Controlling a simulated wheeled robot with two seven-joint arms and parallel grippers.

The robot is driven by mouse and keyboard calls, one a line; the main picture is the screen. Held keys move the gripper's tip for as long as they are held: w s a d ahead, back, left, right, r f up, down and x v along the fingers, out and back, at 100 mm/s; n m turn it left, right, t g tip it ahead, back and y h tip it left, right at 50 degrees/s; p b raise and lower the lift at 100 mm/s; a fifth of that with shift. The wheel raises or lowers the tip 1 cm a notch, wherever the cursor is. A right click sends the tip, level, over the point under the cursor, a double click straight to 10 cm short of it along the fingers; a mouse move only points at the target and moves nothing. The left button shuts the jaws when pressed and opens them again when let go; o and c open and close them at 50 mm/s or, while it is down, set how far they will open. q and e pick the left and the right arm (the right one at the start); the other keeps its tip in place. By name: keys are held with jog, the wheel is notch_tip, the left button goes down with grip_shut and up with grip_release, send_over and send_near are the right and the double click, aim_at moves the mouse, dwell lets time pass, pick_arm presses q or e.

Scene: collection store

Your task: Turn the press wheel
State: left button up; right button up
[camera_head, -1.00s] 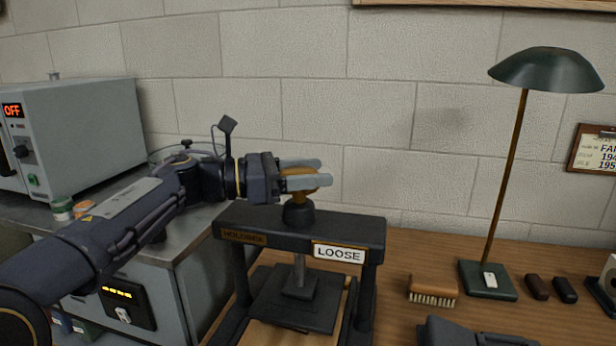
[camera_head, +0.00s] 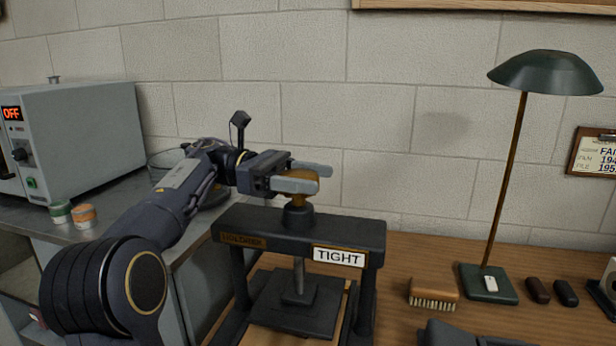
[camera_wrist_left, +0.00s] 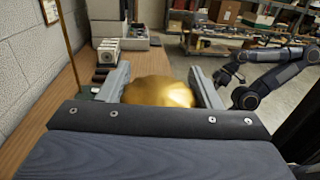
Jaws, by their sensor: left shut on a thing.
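The dark press (camera_head: 232,225) stands on the wooden bench, with a label (camera_head: 339,257) on its crossbeam that reads TIGHT. Its brass wheel (camera_head: 312,175) sits on top of the dark screw hub, partly hidden by my fingers in the head view. My left gripper (camera_head: 303,178) is shut on the wheel, one finger on each side. In the left wrist view the round brass wheel (camera_wrist_left: 158,91) lies between the two grey fingers. In the head view a dark piece at the bottom edge may be part of my right arm, but no right fingers show there.
A wooden brush (camera_head: 433,290) and a green lamp (camera_head: 490,283) stand right of the press. Two small dark objects (camera_head: 551,290) lie beside the lamp. A grey oven box (camera_head: 85,140) showing OFF and two small jars (camera_head: 72,214) are on the left metal counter.

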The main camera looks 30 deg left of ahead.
dwell(0.3)
pick_arm(q)
jog(key=o, duration=1)
jog(key=shift+d, duration=0.1)
jog(key=shift+s+a+p, duration=0.2)
jog(key=shift+a+p, duration=0.15)
jog(key=shift+a, duration=1.65)
jog(key=shift+s+a+p, duration=0.2)
jog(key=shift+a+p, duration=0.15)
jog(key=shift+a, duration=1.6)
